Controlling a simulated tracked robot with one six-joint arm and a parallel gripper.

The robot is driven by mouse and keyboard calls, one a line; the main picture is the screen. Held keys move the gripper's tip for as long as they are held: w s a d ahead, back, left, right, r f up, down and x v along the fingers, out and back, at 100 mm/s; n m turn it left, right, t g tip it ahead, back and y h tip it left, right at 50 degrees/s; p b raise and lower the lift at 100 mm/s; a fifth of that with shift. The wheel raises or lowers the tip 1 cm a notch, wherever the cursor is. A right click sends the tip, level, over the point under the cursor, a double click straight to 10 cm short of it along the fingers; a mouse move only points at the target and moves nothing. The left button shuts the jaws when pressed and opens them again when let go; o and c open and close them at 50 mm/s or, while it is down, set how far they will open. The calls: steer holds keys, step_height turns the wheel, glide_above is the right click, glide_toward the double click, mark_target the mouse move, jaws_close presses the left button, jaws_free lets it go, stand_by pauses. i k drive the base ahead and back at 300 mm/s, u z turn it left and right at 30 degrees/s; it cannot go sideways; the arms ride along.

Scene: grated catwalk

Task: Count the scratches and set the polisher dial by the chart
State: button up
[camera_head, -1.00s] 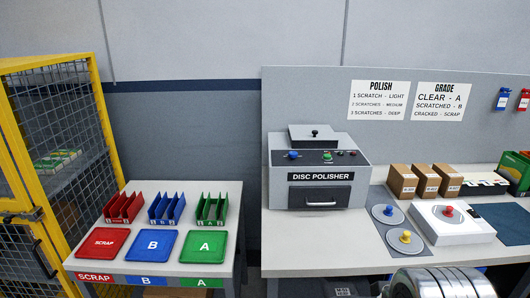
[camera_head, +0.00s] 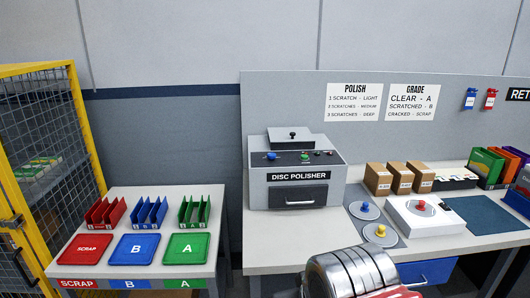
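The grey disc polisher (camera_head: 292,172) stands on the workbench, with its lid closed on top and its drawer shut. Its panel has a blue knob (camera_head: 271,156), a green button and a red one; the knob's setting is too small to read. The POLISH chart (camera_head: 354,102) on the wall reads 1 scratch light, 2 scratches medium, 3 scratches deep. The GRADE chart (camera_head: 411,101) hangs beside it. No disc scratches can be made out. A ribbed metal part of my arm shows at the bottom; my gripper's fingers cannot be seen.
A white device with a red knob (camera_head: 421,206) and two grey discs with blue and yellow knobs sit right of the polisher. Small boxes (camera_head: 401,178) stand behind. Left, a table (camera_head: 118,271) holds red, blue and green trays and racks, beside a yellow cage (camera_head: 48,160).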

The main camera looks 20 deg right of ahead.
mark_target(271, 156)
steer(key=z, duration=0.05)
steer(key=i, duration=1)
steer(key=u, duration=0.05)
